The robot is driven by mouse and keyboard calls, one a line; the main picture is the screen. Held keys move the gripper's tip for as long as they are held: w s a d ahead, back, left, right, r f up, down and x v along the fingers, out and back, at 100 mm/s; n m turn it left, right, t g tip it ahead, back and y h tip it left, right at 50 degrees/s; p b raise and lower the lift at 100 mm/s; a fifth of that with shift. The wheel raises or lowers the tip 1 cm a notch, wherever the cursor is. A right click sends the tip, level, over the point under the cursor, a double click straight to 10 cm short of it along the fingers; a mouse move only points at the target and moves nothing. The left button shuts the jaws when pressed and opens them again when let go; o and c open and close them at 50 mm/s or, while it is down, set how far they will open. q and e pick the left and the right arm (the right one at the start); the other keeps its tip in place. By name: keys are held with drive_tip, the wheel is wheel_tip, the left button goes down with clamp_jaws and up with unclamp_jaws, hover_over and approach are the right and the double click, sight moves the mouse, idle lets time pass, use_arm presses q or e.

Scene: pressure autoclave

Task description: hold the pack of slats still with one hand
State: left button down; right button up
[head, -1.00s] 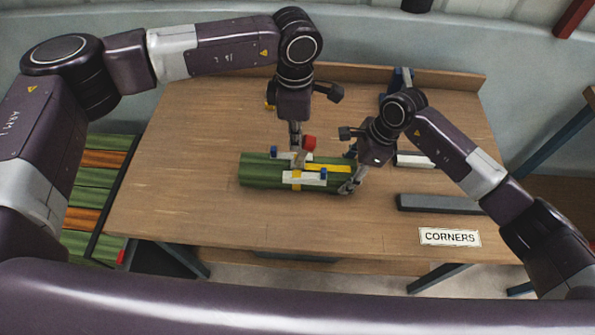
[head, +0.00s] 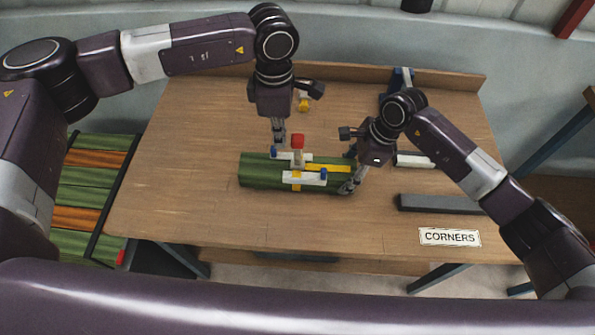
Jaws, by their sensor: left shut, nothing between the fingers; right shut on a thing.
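The pack of green slats (head: 260,172) lies flat on the workbench. White pieces with blue ends (head: 302,178) and a yellow band (head: 328,168) sit across its top. A red-topped piece (head: 297,142) stands upright on the pack on a pale stem. My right gripper (head: 347,188) is shut on the pack's right end; its fingers partly hide that end. My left gripper (head: 278,143) is shut and empty, just behind the pack and left of the red top. Whether its tips touch the pack is unclear.
The wooden workbench (head: 190,190) is clear at left and front. A dark grey bar (head: 440,204) and a CORNERS label (head: 450,237) lie at right. A yellow item (head: 303,104) is at the back. Green and orange slats (head: 85,190) lie in a rack at lower left.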

use_arm(q)
wheel_tip(320, 180, up, 8)
drive_tip(key=a, duration=0.1)
idle(0.8)
use_arm(e)
drive_tip(key=o, duration=1.4)
drive_tip(key=v, duration=1.2)
drive_tip(key=shift+f, duration=0.1)
